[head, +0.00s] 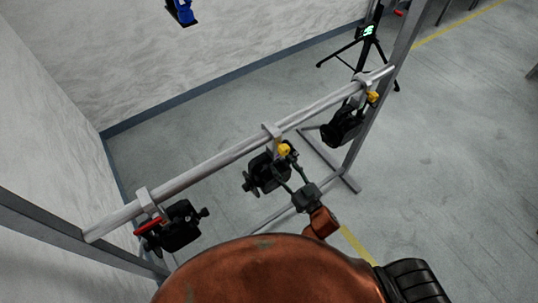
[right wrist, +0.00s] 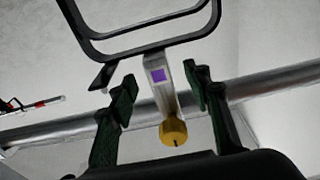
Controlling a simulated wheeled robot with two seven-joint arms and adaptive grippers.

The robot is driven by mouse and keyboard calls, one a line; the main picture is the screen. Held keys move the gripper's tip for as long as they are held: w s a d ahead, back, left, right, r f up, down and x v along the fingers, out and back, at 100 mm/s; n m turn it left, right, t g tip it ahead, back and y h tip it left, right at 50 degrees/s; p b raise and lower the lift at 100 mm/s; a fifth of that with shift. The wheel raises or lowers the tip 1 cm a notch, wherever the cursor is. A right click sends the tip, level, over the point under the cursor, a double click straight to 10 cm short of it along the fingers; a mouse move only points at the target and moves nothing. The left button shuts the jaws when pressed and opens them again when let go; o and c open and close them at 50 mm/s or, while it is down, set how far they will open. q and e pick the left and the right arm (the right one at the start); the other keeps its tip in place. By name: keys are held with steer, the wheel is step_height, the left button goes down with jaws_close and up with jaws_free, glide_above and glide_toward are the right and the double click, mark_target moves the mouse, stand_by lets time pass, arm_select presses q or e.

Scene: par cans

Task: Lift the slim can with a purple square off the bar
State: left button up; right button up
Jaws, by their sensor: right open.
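The middle can (head: 264,174) is black and hangs from the bar (head: 215,167) by a grey hook clamp with a yellow knob. In the right wrist view its clamp (right wrist: 161,95) carries a purple square, with the yellow knob (right wrist: 173,131) below it in the picture and the black yoke (right wrist: 150,45) above. My right gripper (head: 285,164) is at this clamp; in the right wrist view its open fingers (right wrist: 160,84) stand on either side, with a gap visible on both sides. The purple square is too small to make out in the head view. My left gripper is out of view.
Another black can (head: 178,229) with a red handle hangs at the bar's left end. A third (head: 343,125), with a yellow knob, hangs near the right end by the metal upright (head: 377,105). A black tripod (head: 366,45) stands behind. Floor to the right is clear.

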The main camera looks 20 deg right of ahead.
mark_target(277, 153)
steer(key=shift+w+a+r+y, duration=0.15)
steer(key=shift+a+r, duration=0.05)
steer(key=shift+r, duration=0.4)
steer(key=shift+w+a+r+y, duration=0.1)
steer(key=shift+a+r+y, duration=0.05)
steer(key=shift+r, duration=0.45)
steer(key=x, duration=0.6)
steer(key=shift+w+d+r+p, duration=0.1)
steer(key=shift+w+d+p, duration=0.1)
steer(key=shift+d+p, duration=0.15)
steer(key=shift+w+a, duration=0.1)
steer(key=shift+w, duration=0.4)
steer(key=shift+c, duration=0.5)
jaws_close()
steer(key=shift+r, duration=0.25)
